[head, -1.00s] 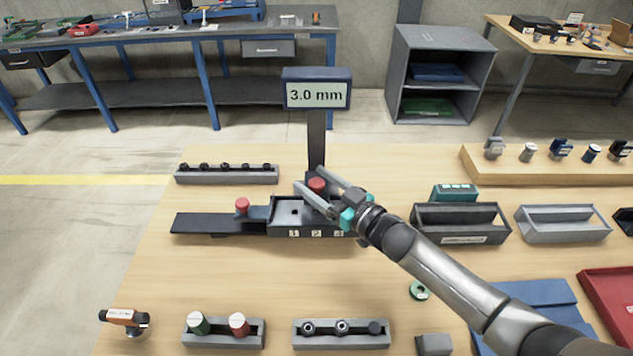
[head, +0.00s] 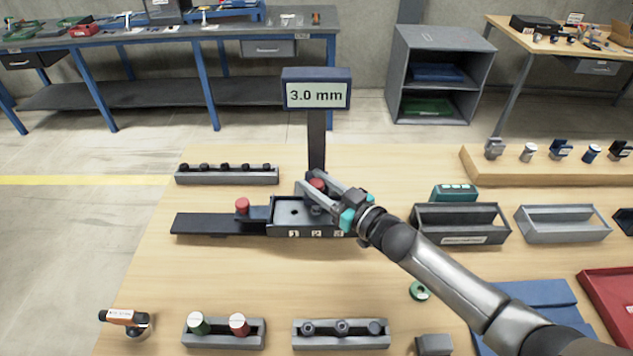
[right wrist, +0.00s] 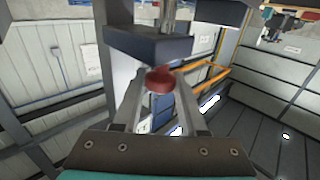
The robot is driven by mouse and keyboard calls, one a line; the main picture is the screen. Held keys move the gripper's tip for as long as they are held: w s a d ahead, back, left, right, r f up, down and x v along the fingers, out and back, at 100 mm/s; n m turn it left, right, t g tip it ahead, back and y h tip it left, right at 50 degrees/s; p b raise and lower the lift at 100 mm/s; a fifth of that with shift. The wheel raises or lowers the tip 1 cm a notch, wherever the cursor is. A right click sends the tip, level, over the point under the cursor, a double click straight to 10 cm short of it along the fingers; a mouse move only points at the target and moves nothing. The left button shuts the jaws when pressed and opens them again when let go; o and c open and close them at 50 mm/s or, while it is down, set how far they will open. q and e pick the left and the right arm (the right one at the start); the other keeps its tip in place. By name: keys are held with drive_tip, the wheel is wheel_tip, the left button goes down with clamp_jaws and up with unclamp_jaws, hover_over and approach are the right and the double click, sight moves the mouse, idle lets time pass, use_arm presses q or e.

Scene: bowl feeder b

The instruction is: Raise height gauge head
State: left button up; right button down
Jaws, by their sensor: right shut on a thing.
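The height gauge (head: 317,137) stands on the wooden table as a dark upright post with a display (head: 317,95) on top that reads 3.0 mm. A red knob (head: 317,184) sits low at the front of the post, and it also shows in the right wrist view (right wrist: 159,80) below a dark block (right wrist: 150,45). My right gripper (head: 314,187) is shut on the red knob, with a finger on either side of it. The gauge base (head: 290,212) has a tray with number labels on its front; my gripper hides part of it. My left gripper is not in view.
A second red knob (head: 242,205) is on the slide at the left of the base. A rack of dark pegs (head: 227,176) stands behind it. Holders with green and red capped parts (head: 223,340) and rings (head: 341,341) are in front. Grey bins (head: 460,235) stand to the right.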

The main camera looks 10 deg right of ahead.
idle(0.9)
wheel_tip(320, 180, up, 7)
drive_tip(key=p, duration=0.6)
drive_tip(key=shift+w+f, duration=0.15)
drive_tip(key=c, duration=0.9)
unclamp_jaws()
drive_tip(key=o, duration=0.4)
drive_tip(key=shift+f, duration=0.15)
drive_tip(key=shift+o, duration=0.2)
drive_tip(key=shift+f, duration=0.1)
